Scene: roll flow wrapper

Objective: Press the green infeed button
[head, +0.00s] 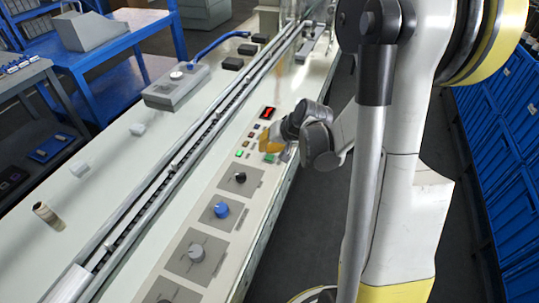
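The control panel (215,190) runs along the right side of the pale machine top. Two green buttons show on it: a bright one (240,152) and a second one (269,158) to its right, just below my gripper. Their labels are too small to read, so I cannot tell which is the infeed button. My gripper (272,147) is over the upper part of the panel, pointing down, close to the right-hand green button. I cannot tell whether it touches the panel. Its fingers are partly hidden by its own body, and their opening cannot be made out.
A red display (267,113) and small yellow and orange buttons lie beside my gripper. Black (240,177) and blue (222,209) knobs sit lower on the panel. A conveyor rail (190,150) runs left of it. A grey box (177,87) with a blue cable stands beyond.

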